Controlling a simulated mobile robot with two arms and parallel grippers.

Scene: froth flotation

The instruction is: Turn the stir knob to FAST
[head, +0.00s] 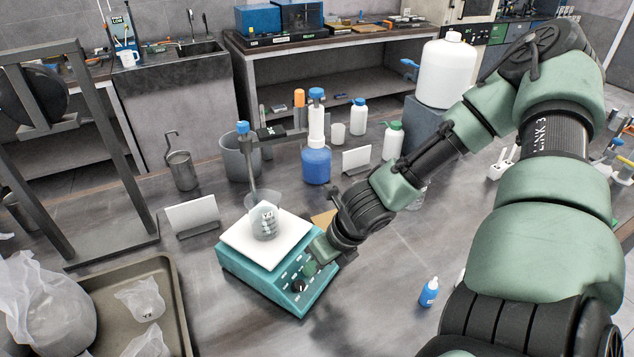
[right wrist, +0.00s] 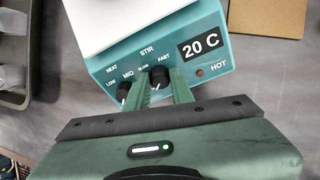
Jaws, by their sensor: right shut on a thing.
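The teal stirrer hotplate (head: 262,278) stands on the table with a white top and a beaker (head: 264,222) on it. In the right wrist view its front panel (right wrist: 222,72) carries HEAT and STIR labels and a display reading 20 C. The black stir knob (right wrist: 159,77) sits below the SLOW and FAST marks. My right gripper (right wrist: 162,90) is shut on it, one finger on each side. Its pointer direction is hard to tell. The heat knob (right wrist: 124,92) is just left of the fingers. My right gripper (head: 310,268) also shows at the panel in the head view. My left gripper is not in view.
A tray (head: 175,300) with plastic bags lies at the lower left. A white card (head: 192,214) stands left of the hotplate. A blue-based bottle (head: 316,165) stands behind it, and a small blue bottle (head: 429,292) to the right. The table between is clear.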

